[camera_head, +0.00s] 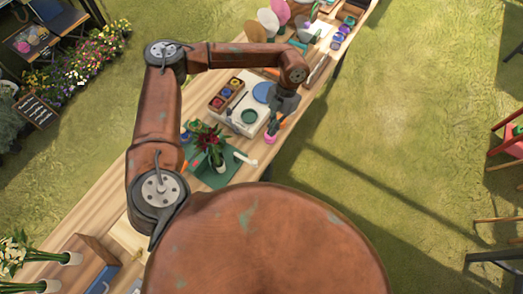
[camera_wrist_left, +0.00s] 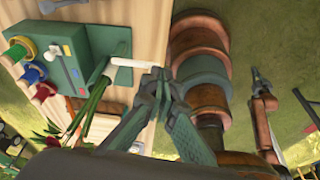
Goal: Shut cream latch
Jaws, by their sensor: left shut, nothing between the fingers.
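A short cream bar, which looks like the latch (camera_head: 245,158), sticks out at the right edge of a dark green board (camera_head: 212,178) on the table. It also shows in the left wrist view (camera_wrist_left: 132,63), joined to the green board (camera_wrist_left: 118,42). My left gripper (camera_head: 272,131) is over the table, just beyond the bar in the head view. In the left wrist view its fingertips (camera_wrist_left: 158,76) are together and empty, close to the bar's free end. I cannot tell whether they touch. What looks like my right gripper (camera_wrist_left: 257,78) is small in the left wrist view.
Several coloured items crowd the table's far end.

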